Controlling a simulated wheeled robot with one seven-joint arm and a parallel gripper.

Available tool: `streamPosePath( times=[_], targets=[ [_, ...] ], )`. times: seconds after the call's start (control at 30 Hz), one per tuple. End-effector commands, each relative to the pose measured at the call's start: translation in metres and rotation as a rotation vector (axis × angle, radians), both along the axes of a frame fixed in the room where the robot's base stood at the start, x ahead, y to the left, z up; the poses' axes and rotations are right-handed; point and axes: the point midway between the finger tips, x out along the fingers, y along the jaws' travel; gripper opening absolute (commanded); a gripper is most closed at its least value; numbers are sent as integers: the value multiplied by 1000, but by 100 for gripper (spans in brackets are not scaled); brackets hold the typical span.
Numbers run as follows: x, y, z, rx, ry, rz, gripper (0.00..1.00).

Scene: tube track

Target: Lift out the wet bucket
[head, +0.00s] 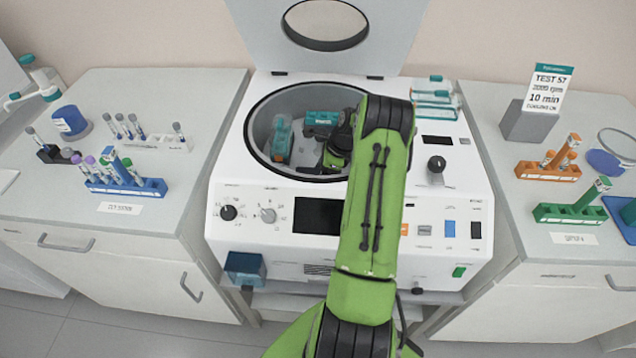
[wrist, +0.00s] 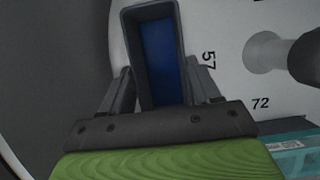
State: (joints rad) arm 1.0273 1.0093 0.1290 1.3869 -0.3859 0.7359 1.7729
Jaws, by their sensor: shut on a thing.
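The centrifuge (head: 270,200) stands open, with its lid (head: 390,30) raised behind the bowl. In the wrist view my gripper (wrist: 160,82) is shut on a dark grey bucket (wrist: 158,52) with a deep blue inside. One finger is on each side of it, by the number 57 on the pale rotor (wrist: 230,75). Whether the blue is liquid or a lining I cannot tell. In the head view my gripper (head: 335,155) is down inside the bowl (head: 262,125), and my arm hides the bowl's right part. The held bucket is not clear there.
Teal-topped buckets (head: 282,135) sit in the bowl, one partly in the wrist view (wrist: 295,150). The rotor's hub (wrist: 305,58) stands close on the right. Tube racks (head: 125,185) fill the left bench, with others (head: 570,212) on the right. Teal items (head: 435,100) lie behind right.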

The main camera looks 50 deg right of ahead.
Motion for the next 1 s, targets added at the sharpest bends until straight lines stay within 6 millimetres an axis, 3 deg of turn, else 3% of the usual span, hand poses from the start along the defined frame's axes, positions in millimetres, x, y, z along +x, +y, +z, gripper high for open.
streamPosePath(
  times=[0.27, 0.5, 0.67, 1.0],
  targets=[
    [1, -1, 9, -3, -4, 1, 32],
    [1, -1, 71, -4, -6, 0, 32],
    [0, -1, 100, -3, -3, -1, 32],
    [0, 0, 106, -1, -1, 1, 32]
  ],
)
